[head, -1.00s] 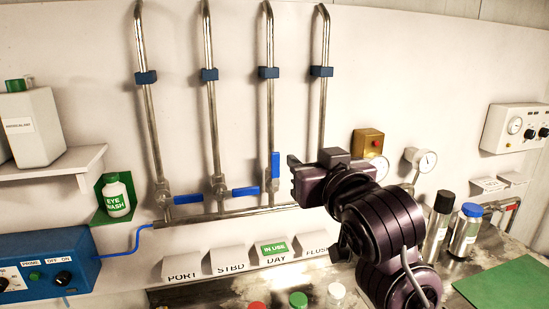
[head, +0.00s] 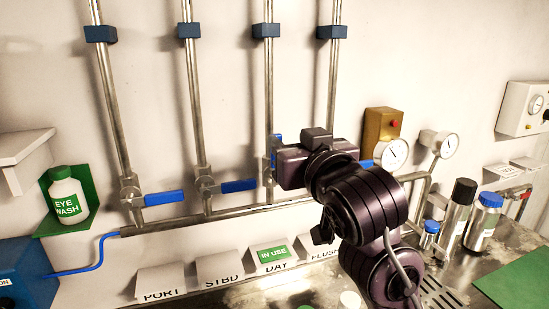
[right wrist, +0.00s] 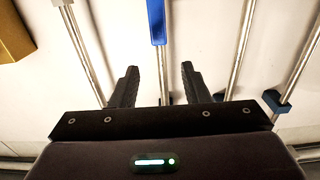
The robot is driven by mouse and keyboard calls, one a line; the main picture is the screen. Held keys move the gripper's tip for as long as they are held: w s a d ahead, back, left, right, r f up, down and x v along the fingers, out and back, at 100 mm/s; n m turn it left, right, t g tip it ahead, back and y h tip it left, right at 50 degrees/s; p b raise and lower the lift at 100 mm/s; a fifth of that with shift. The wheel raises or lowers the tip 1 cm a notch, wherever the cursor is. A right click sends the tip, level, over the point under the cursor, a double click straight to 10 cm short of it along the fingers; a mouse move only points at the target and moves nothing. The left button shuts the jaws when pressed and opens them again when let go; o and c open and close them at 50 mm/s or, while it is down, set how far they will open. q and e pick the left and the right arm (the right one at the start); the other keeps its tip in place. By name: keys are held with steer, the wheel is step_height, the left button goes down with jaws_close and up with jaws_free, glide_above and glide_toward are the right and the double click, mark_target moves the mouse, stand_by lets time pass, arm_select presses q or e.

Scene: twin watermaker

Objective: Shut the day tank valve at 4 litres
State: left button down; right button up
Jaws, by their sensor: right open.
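The day valve has a blue lever (head: 277,142) standing upright along its pipe, above the DAY sign (head: 276,267) with its green IN USE tag. My right gripper (head: 283,167) is in front of this valve and hides the lower lever. In the right wrist view the blue lever (right wrist: 157,22) lies ahead of the open, empty fingers (right wrist: 159,72), in line with the gap between them. I cannot tell whether they touch anything. No litre reading is legible. My left gripper is not in view.
The port lever (head: 165,198) and starboard lever (head: 239,186) lie sideways at the left. A part-hidden blue lever (head: 367,163) shows right of my gripper. A manifold pipe (head: 165,225) runs below the valves.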

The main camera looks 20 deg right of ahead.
steer(key=w+f, duration=0.1)
steer(key=w, duration=0.1)
steer(key=w+f, duration=0.1)
steer(key=w, duration=0.5)
steer(key=shift+w+a+f+p, duration=0.1)
steer(key=shift+f+p, duration=0.25)
steer(key=shift+f, duration=0.05)
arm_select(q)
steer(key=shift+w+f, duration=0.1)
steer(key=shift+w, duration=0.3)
arm_select(e)
jaws_close()
